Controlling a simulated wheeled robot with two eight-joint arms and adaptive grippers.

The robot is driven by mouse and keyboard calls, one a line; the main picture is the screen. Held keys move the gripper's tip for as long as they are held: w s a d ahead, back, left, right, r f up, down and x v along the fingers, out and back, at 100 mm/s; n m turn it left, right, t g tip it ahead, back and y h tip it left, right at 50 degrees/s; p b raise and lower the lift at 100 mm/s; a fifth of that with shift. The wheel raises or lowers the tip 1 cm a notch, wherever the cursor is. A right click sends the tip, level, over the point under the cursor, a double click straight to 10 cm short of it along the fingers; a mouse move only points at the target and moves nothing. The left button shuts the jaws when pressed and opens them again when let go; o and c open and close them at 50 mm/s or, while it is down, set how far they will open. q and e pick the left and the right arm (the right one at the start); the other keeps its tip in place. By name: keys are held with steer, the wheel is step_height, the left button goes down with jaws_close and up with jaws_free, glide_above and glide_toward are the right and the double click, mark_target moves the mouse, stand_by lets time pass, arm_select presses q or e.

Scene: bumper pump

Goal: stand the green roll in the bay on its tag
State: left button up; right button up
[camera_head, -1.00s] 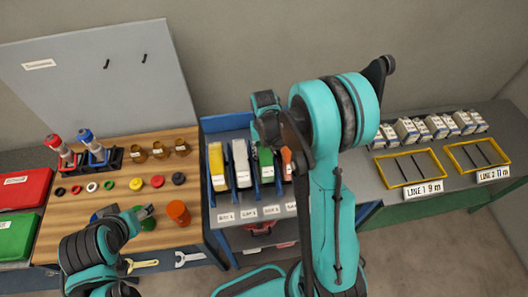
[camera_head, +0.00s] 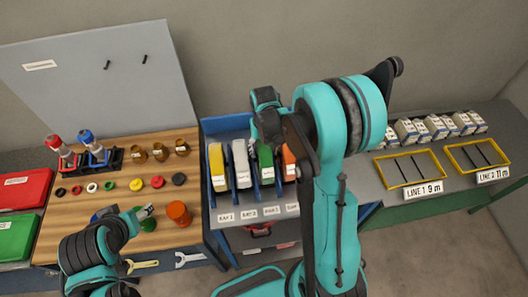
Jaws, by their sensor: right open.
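A green upright piece (camera_head: 265,162), which I take for the green roll, stands in the blue rack between a white piece (camera_head: 241,163) and an orange piece (camera_head: 289,163). A row of white tags (camera_head: 271,211) runs along the rack's front edge; their lettering is too small to read surely. My right gripper (camera_head: 266,122) is open at the green piece's upper end and hides part of it. I cannot tell whether they touch.
A yellow piece (camera_head: 217,167) stands at the rack's left. An orange cylinder (camera_head: 179,213) and several small caps are on the wooden bench (camera_head: 120,180). Two yellow-framed trays (camera_head: 410,168) and several boxes (camera_head: 437,127) lie on the right counter. My right arm hides the rack's right side.

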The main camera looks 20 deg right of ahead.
step_height(320, 180, up, 10)
steer(key=shift+s+f+p, duration=0.1)
steer(key=shift+f+p, duration=0.05)
steer(key=shift+p, duration=0.2)
steer(key=shift+s+a+r, duration=0.2)
steer(key=shift+r, duration=0.4)
steer(key=s+a+r+n+t, duration=0.1)
steer(key=s+a+r+t, duration=0.1)
steer(key=s, duration=0.5)
steer(key=s+a+r+n+t, duration=0.2)
steer(key=s+a+r+t, duration=0.1)
steer(key=s+t, duration=0.2)
steer(key=shift+s+a+r, duration=0.35)
steer(key=shift+s+a, duration=0.05)
steer(key=shift+s, duration=0.5)
